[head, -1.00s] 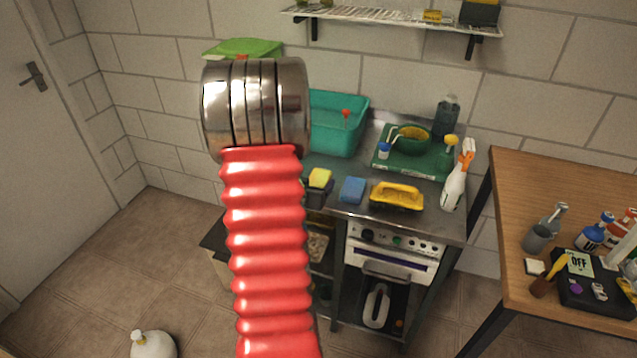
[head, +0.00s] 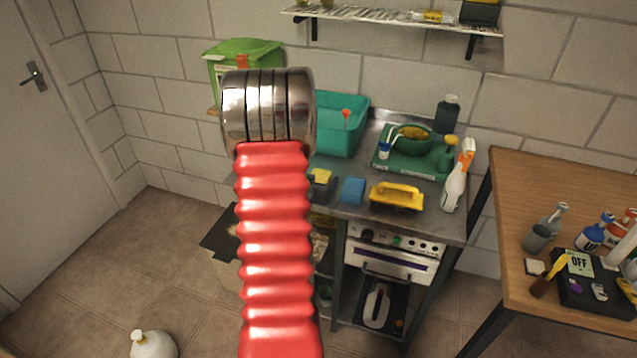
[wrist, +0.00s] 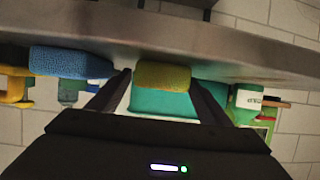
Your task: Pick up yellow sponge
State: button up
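The yellow sponge (head: 322,175) lies on the metal counter, left of a blue sponge (head: 352,190). In the head view it is partly hidden by my gripper (head: 318,187) and arm. In the wrist view, which looks upside down, the yellow sponge (wrist: 162,76) shows between the two black fingers of my gripper (wrist: 161,82). The fingers are spread, with a visible gap on each side of it. The blue sponge (wrist: 70,62) shows beyond the left finger.
A teal bin (head: 340,130) and a green tray (head: 385,160) are behind. A wooden table (head: 530,190) stands at right.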

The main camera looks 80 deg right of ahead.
jog(key=c, duration=1.1)
jog(key=shift+r, duration=0.15)
notch_tip(320, 180, up, 10)
jog(key=shift+f, duration=0.1)
dwell(0.6)
